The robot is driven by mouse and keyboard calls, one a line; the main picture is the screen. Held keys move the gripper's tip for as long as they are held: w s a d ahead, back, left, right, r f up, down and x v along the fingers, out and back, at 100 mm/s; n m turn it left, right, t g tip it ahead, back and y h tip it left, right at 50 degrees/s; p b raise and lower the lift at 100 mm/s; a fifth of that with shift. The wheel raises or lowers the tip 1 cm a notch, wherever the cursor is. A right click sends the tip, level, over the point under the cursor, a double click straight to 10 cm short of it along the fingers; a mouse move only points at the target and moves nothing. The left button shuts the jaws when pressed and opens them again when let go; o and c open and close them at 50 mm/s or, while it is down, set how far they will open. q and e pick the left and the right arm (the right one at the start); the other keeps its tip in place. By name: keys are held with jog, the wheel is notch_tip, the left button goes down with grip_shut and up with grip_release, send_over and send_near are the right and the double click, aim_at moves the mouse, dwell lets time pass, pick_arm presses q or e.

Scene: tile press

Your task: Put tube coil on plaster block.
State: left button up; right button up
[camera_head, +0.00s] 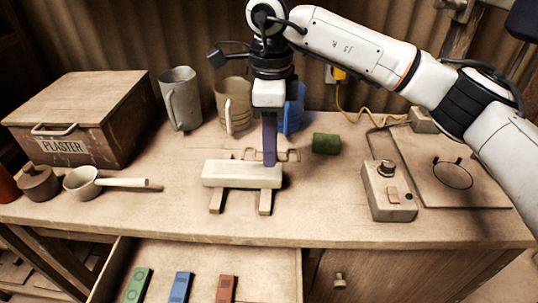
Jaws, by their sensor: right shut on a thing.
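My right gripper (269,108) points down over the middle of the table and is shut on an upright purple bar (269,138). The bar's lower end shows at the right end of a pale block (230,174), which looks like the plaster block. Whether the bar touches it, I cannot tell. The block lies across two wooden strips (216,202). A thin bent wire shape (291,155) shows behind the block, partly hidden by it and the bar. Nothing is plainly recognisable as the tube coil. My left gripper is not in view.
A control box (388,190) stands right. The open drawer (205,262) holds coloured tiles.

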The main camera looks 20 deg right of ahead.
jog(key=shift+f, duration=1.7)
jog(key=shift+f, duration=0.2)
jog(key=o, duration=1)
jog(key=shift+r, duration=0.1)
notch_tip(320, 180, up, 12)
jog(key=shift+r, duration=0.15)
